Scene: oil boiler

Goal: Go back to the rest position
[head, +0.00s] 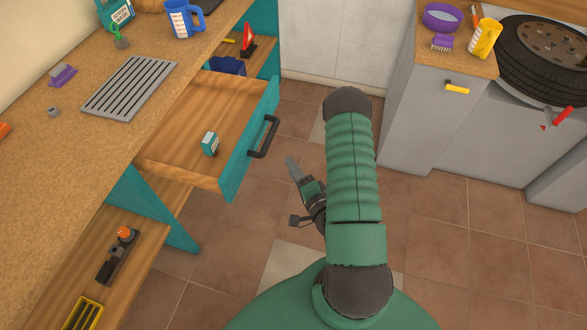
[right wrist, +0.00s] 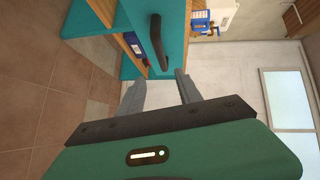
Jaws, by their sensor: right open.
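My right gripper (head: 295,172) shows in the head view beside my green arm, low over the tiled floor and to the right of the open drawer. Its two grey fingers (right wrist: 160,90) are spread apart in the right wrist view, with nothing between them. The teal drawer front (head: 240,150) and its black handle (head: 264,137) are near the gripper but look apart from it. The handle also shows in the right wrist view (right wrist: 161,45), beyond the fingers. My left gripper is in neither view.
A small teal-and-white box (head: 210,144) stands in the open drawer, which juts from the wooden workbench (head: 60,130). A grey cabinet (head: 425,120) and a tire (head: 545,55) are at the right. Tiled floor (head: 470,235) is clear between them.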

